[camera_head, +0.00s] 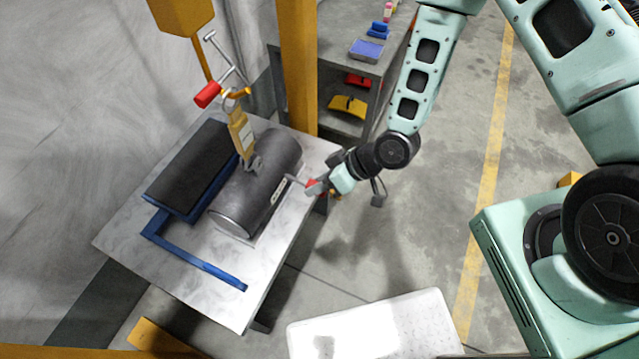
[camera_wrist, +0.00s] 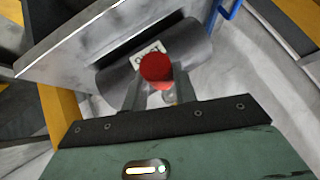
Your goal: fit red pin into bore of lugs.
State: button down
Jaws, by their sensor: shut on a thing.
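My gripper (camera_head: 314,187) is shut on the red pin (camera_head: 311,183) beside the right side of the dark grey barrel (camera_head: 238,195). In the head view a thin grey shaft reaches from the red end toward the barrel. In the wrist view the red pin's round end (camera_wrist: 156,67) sits between my gripper's fingers (camera_wrist: 158,85), in front of the barrel (camera_wrist: 115,82) and its white label. The red end hides part of the label and whatever lies behind it. I cannot make out the lugs or their bore for certain.
A yellow hoist hook (camera_head: 240,130) hangs down to the barrel, with a red-ended T-bar (camera_head: 207,94) above it. A blue frame (camera_head: 195,260) and black pad share the table (camera_head: 125,245). A grey shelf (camera_head: 385,60) stands behind. A white-topped surface (camera_head: 400,325) is in front.

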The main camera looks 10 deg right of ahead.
jog(key=shift+w+a, duration=0.9)
jog(key=shift+a, duration=0.2)
jog(key=shift+w+a, duration=0.85)
jog(key=shift+a, duration=0.25)
jog(key=shift+w+a+b, duration=0.55)
jog(key=shift+w+a, duration=0.6)
jog(key=shift+a, duration=0.3)
jog(key=shift+w+a+b, duration=0.5)
jog(key=shift+w+a, duration=0.6)
jog(key=shift+a, duration=0.35)
dwell(0.7)
jog(key=c, duration=1)
grip_release()
jog(key=shift+c, duration=0.2)
jog(key=v, duration=1.7)
jog(key=shift+r+p, duration=0.2)
jog(key=shift+p, duration=0.25)
jog(key=shift+d, duration=0.15)
